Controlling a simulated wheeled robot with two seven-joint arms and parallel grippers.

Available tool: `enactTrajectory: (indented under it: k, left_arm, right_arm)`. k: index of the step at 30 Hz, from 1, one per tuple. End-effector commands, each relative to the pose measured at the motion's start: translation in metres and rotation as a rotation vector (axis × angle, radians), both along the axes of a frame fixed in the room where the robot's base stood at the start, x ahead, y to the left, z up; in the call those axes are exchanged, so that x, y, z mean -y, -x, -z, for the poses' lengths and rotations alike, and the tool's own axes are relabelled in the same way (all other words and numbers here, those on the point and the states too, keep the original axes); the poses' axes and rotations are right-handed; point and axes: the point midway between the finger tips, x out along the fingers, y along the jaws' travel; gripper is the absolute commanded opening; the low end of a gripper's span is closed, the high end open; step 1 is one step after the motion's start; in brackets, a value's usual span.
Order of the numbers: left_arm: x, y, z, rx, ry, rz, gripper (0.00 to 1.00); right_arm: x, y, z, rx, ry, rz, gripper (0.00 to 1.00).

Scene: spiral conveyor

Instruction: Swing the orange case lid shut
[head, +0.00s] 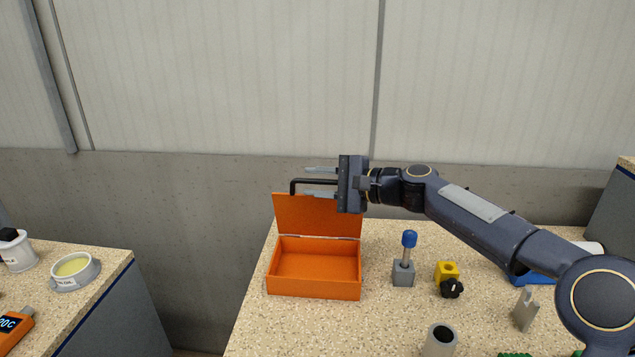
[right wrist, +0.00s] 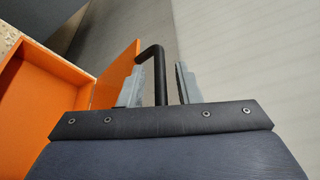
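The orange case (head: 315,268) stands on the speckled table with its lid (head: 318,215) raised upright at the back. A black bent bar (head: 292,183), seemingly the lid's handle, rises above the lid's top edge. My right gripper (head: 321,181) reaches in from the right, level with this bar. Its fingers are apart, one above and one below the bar. In the right wrist view the bar (right wrist: 159,75) runs between the two fingers with gaps on both sides. The lid (right wrist: 120,70) is beside the left finger there. The bar's other end is hidden by the gripper. My left gripper is out of view.
Right of the case stand a blue-topped peg in a grey block (head: 403,272), a yellow block (head: 447,271) with a black knob, and a grey cylinder (head: 440,341). A wall is behind. A separate bench (head: 105,268) is at left, across a gap.

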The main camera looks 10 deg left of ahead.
Motion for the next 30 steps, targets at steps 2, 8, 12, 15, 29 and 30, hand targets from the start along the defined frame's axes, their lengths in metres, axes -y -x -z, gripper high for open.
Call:
enactTrajectory:
  k: [2, 8, 12, 15, 29, 30]
  left_arm:
    - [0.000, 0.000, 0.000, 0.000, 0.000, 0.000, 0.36]
    - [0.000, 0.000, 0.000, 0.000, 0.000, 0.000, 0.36]
    - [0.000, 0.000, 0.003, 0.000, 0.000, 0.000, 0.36]
    - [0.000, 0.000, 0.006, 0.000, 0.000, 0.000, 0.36]
    - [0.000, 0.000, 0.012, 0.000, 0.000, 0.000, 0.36]
    - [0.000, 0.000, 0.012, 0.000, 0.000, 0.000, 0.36]
  right_arm:
    - [0.000, 0.000, 0.000, 0.000, 0.000, 0.000, 0.34]
    - [0.000, 0.000, 0.000, 0.001, 0.000, 0.000, 0.34]
    - [0.009, 0.003, -0.001, 0.002, 0.000, 0.001, 0.34]
    - [0.024, 0.008, -0.003, 0.003, 0.001, 0.004, 0.34]
    - [0.072, 0.027, -0.013, 0.001, 0.001, 0.001, 0.34]
    - [0.073, 0.027, -0.013, 0.001, 0.001, 0.001, 0.34]
